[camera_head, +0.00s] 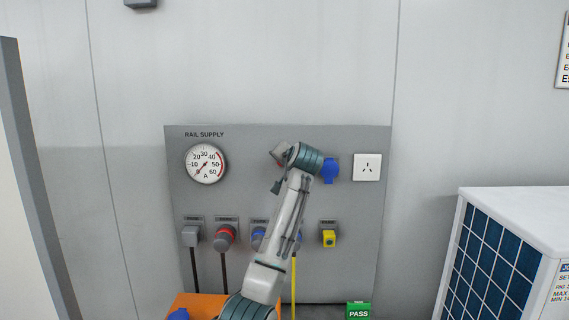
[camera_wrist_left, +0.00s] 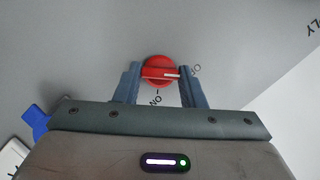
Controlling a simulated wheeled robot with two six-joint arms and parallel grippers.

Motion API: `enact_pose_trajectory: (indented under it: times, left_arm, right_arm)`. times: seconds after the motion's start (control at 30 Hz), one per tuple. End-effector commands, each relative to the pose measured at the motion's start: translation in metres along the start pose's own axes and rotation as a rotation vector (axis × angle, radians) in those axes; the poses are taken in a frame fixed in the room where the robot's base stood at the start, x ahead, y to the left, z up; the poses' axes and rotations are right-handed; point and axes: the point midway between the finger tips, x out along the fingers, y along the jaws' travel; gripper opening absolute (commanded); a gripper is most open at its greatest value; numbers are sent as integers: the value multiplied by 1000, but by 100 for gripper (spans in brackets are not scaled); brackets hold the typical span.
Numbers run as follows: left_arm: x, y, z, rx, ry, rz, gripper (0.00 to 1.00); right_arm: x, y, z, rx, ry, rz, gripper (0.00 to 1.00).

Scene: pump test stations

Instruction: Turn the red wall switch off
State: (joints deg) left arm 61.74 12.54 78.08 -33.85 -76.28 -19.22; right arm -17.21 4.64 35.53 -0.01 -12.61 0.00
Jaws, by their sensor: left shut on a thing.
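The red wall switch (camera_wrist_left: 159,68) is a round red knob on the grey panel, seen in the left wrist view. Its white pointer line lies sideways, toward the partly hidden "O" label at the right finger. An upside-down "ON" label with a tick mark sits below the knob. My left gripper (camera_wrist_left: 160,76) has one finger on each side of the knob and is shut on it. In the head view my left gripper (camera_head: 279,154) is at the panel and mostly hides the switch. My right gripper is not in view.
A dial gauge (camera_head: 205,163) is left of the gripper. A blue cover (camera_head: 330,170) and a white socket (camera_head: 367,167) are right of it. A white unit (camera_head: 520,215) stands right.

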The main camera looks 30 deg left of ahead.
Motion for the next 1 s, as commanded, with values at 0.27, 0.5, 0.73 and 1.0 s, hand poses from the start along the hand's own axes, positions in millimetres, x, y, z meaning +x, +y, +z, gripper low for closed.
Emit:
enact_pose_trajectory:
  times: [0.27,0.5,0.73,1.0]
  left_arm:
    - [0,2,1,1,-3,3,58]
    - [0,1,0,1,-1,1,58]
    - [-18,4,1,-1,3,2,58]
    - [-72,4,2,-2,3,2,58]
  right_arm:
    - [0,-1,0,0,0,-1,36]
    - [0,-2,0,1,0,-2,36]
    - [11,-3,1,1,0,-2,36]
    - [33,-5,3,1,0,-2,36]
